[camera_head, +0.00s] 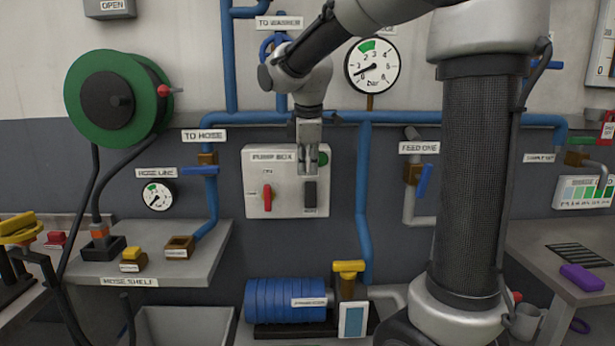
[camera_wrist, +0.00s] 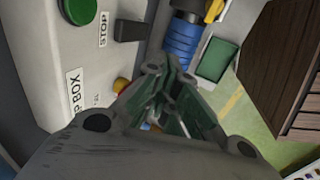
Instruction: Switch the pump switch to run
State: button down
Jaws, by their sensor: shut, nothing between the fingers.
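The pump box (camera_head: 287,212) is a pale box on the wall with a "PUMP BOX" label. On its right side is a dark switch lever (camera_head: 310,193), with a small label below it too small to read surely. In the wrist view the dark lever (camera_wrist: 131,30) sticks out beside a "STOP" label (camera_wrist: 103,30). A green round button (camera_head: 323,158) is at the box's upper right. My gripper (camera_head: 308,172) is shut and empty, pointing down in front of the box, just above the lever; contact cannot be told.
A blue pipe (camera_head: 362,190) runs down right of the box. A blue motor pump (camera_head: 285,298) stands below. The hose shelf (camera_head: 190,262) is at lower left. A "FEED ONE" valve with a blue handle (camera_head: 424,182) is at right. Space directly before the box is otherwise clear.

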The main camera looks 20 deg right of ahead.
aim_at(308, 197)
dwell(0.3)
jog(key=shift+s+f, duration=0.4)
jog(key=shift+f, duration=0.1)
jog(key=shift+f, duration=0.1)
jog(key=shift+w+d+f, duration=0.45)
jog(key=shift+w+f, duration=0.6)
jog(key=shift+f, duration=0.65)
jog(key=shift+w+d+f, duration=0.5)
jog(key=shift+w+f, duration=0.6)
jog(key=shift+f, duration=0.55)
jog(key=shift+w+d+f, duration=0.45)
jog(key=shift+w+f, duration=0.6)
jog(key=shift+f, duration=0.65)
